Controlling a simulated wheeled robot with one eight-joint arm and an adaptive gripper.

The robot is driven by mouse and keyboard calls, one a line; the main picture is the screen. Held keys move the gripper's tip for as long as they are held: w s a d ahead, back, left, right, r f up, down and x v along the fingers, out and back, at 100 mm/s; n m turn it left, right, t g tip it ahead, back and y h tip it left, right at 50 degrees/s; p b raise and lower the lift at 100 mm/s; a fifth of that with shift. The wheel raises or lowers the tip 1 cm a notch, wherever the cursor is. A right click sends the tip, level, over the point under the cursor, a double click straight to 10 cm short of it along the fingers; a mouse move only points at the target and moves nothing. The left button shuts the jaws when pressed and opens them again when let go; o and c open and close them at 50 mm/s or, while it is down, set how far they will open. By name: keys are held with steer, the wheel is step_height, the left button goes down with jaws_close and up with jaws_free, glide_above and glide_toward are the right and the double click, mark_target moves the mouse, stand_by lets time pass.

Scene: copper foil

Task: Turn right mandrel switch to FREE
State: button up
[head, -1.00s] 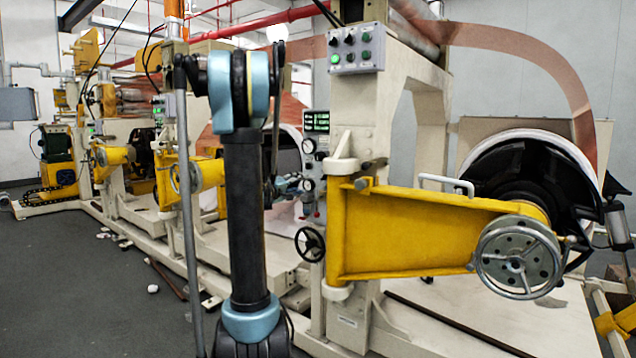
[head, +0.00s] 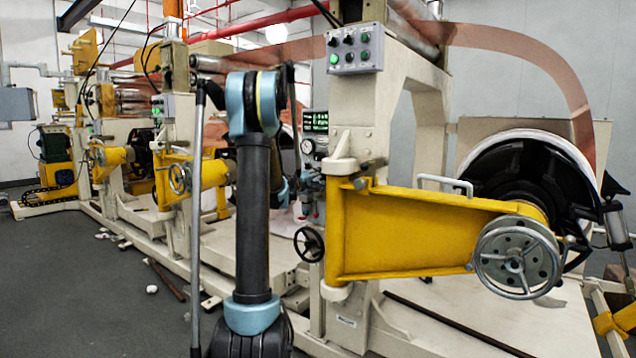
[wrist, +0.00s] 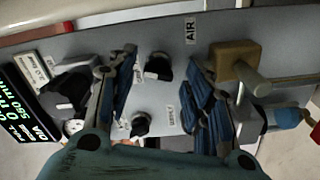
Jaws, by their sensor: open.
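The grey control panel (wrist: 95,42) fills the wrist view, tilted in the picture. Two small black rotary switches show on it: one (wrist: 158,67) between my fingertips, and another (wrist: 140,124) closer to the gripper's base. Their small labels are too blurred to read, so I cannot tell which is the right mandrel switch or its setting. A larger black knob (wrist: 66,93) lies left of my left finger. My gripper (wrist: 162,60) is open and empty, its blue-padded fingers on either side of the two switches. In the head view my arm hides most of the gripper.
In the wrist view, a brass valve (wrist: 238,62) with a lever stands close beside the right finger, near an "AIR" label (wrist: 190,30). A green digital display (wrist: 20,108) is at the left.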

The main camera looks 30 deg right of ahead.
steer(key=shift+d, duration=0.25)
steer(key=c, duration=1.1)
jaws_close()
steer(key=shift+m, duration=1)
